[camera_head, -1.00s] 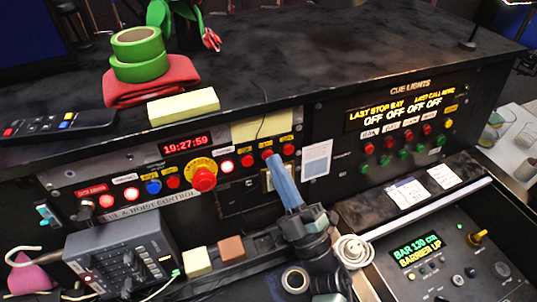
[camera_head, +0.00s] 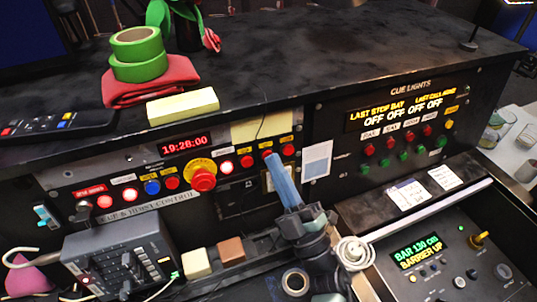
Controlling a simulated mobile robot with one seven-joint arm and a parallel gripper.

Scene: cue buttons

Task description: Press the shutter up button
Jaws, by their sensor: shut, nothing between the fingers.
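The control panel (camera_head: 142,192) carries a row of round buttons under small labels too blurred to read, so I cannot tell which one is the shutter up button. A red button (camera_head: 268,154) and another red button (camera_head: 289,150) sit at the row's right end. A lit red button (camera_head: 247,161) and a brighter lit one (camera_head: 226,168) are to their left. My gripper (camera_head: 272,160) is shut and empty, its blue-grey fingers pointing up at the panel. Its tip is just below the red button, partly overlapping it in view; I cannot tell whether they touch.
A large red mushroom button (camera_head: 203,179) on a yellow collar and a blue button (camera_head: 152,187) are farther left. The cue lights panel (camera_head: 400,130) stands to the right. A grey control box (camera_head: 120,258) and a coiled white cable (camera_head: 355,251) lie in front.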

